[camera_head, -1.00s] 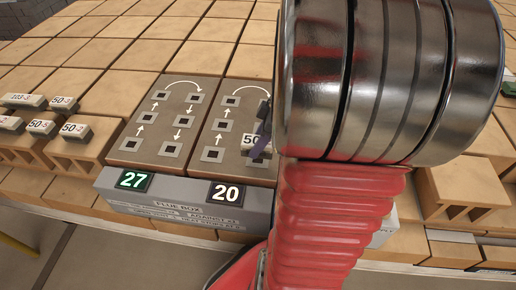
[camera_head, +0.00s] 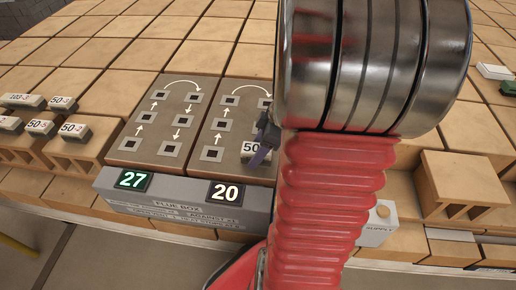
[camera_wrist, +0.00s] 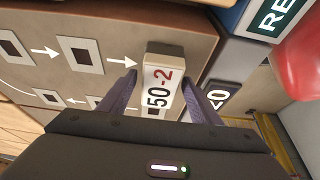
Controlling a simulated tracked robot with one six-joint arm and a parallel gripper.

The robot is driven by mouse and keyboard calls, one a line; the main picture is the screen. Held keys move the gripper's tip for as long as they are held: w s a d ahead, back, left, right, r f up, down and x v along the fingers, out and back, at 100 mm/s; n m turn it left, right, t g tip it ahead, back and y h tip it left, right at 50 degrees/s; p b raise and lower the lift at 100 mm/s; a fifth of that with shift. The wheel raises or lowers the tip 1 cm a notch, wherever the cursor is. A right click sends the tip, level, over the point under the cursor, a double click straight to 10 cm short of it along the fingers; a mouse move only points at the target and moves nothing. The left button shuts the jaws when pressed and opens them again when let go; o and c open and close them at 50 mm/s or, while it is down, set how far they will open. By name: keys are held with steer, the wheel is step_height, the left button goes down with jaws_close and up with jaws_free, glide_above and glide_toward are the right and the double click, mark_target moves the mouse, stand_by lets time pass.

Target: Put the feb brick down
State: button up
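The feb brick (camera_wrist: 162,85), a small pale block labelled 50-2, is between the two fingers of my gripper (camera_wrist: 160,76) in the wrist view. My gripper appears shut on it, though its contact faces are hard to see. In the head view, the brick (camera_head: 253,149) is at the lower right slot of the right-hand slotted panel (camera_head: 203,168), the one with number 20 at its front. Whether its underside touches the panel is hidden. My arm covers the area right of it.
A second slotted panel (camera_head: 128,150), number 27, adjoins on the left. Several labelled bricks (camera_head: 40,127) lie on hollow blocks (camera_head: 80,160) further left. A number 20 plate (camera_wrist: 217,96) is close to my right finger.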

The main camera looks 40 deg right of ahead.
steer(key=shift+r, duration=0.1)
steer(key=v, duration=1.2)
steer(key=shift+a, duration=0.15)
stand_by(0.6)
steer(key=a+r+m+t+h, duration=0.1)
steer(key=a+r+m, duration=0.1)
steer(key=a, duration=1)
steer(key=a+r+m+t+h, duration=0.1)
steer(key=a+m, duration=0.4)
steer(key=a, duration=0.8)
steer(key=shift+s+r+m+h, duration=0.3)
steer(key=shift+s+r+h, duration=0.1)
steer(key=shift+r, duration=0.5)
steer(key=shift+a, duration=0.15)
